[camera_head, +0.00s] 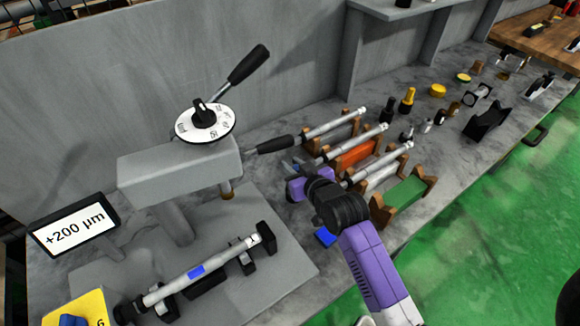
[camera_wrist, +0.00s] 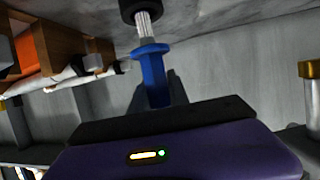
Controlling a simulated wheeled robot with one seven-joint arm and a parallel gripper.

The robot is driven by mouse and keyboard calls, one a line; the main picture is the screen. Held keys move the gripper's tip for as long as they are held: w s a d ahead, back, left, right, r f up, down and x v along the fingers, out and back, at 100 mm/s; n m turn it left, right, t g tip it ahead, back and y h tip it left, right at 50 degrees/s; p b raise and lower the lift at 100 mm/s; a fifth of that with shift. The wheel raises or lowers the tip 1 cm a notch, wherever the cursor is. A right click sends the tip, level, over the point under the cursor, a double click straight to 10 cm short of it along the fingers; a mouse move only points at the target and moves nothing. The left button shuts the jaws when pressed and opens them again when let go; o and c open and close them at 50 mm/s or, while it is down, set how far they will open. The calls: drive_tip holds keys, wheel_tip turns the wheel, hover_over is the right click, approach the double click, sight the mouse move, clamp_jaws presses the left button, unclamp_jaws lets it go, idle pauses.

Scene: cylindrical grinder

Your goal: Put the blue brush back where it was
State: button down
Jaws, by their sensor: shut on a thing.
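The blue brush (camera_wrist: 153,75) is in the wrist view, with a blue handle, a blue collar and a pale ribbed section above it. A dark round end (camera_wrist: 140,9) meets that section at the top edge; I cannot tell whether it belongs to the brush. My gripper (camera_wrist: 165,92) is shut on the lower blue handle. In the head view my gripper (camera_head: 292,170) is above the table, left of the cylinder racks. The brush is mostly hidden there. A flat blue patch (camera_head: 325,236) shows on the table near my arm.
The wooden racks (camera_head: 383,209) with metal cylinders stand close on the right. The grinder (camera_head: 180,165) with its dial and black-handled lever (camera_head: 272,146) is on the left. A cylinder (camera_head: 220,259) lies on supports in front. Several small items stand farther right.

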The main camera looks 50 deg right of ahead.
drive_tip(key=f, duration=0.1)
drive_tip(key=w+f, duration=0.1)
drive_tip(key=f, duration=0.1)
drive_tip(key=shift+w+d+f+p, duration=0.2)
drive_tip(key=shift+d+f+p, duration=0.05)
drive_tip(key=shift+d+p, duration=0.1)
drive_tip(key=shift+f, duration=0.3)
drive_tip(key=shift+f+b, duration=0.2)
drive_tip(key=shift+b, duration=0.15)
drive_tip(key=c, duration=1.3)
unclamp_jaws()
drive_tip(key=shift+o, duration=0.2)
drive_tip(key=shift+r, duration=0.15)
